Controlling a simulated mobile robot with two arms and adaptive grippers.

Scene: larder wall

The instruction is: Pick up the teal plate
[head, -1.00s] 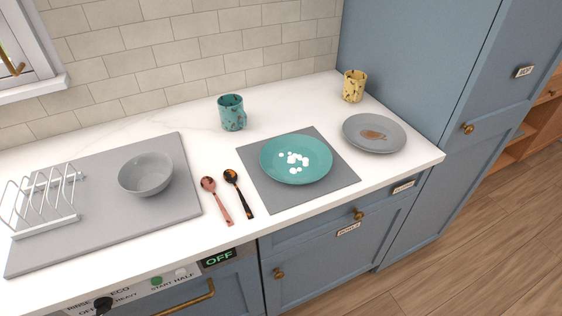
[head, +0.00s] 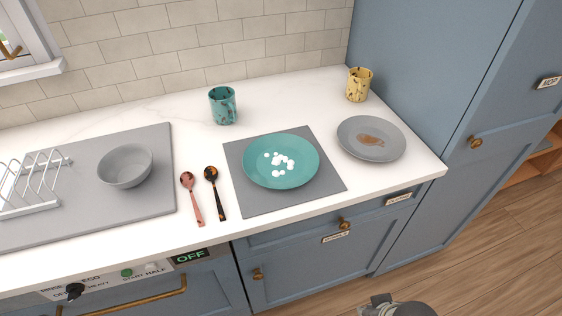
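The teal plate (head: 300,172) lies on a grey square mat (head: 262,203) on the white counter, with several white spots near its middle. A dark grey part of one of my arms shows at the bottom edge, right of centre, below the counter front and well apart from the plate. I cannot tell from this view whether its fingers are open or shut. My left gripper is not in view.
A grey plate with a brown stain (head: 355,150) and a yellow mug (head: 358,84) stand right of the mat. A teal mug (head: 223,106) stands behind it. Two spoons (head: 213,190), a grey bowl (head: 125,166) and a white rack (head: 32,188) are to the left. A tall blue cabinet (head: 425,75) bounds the right.

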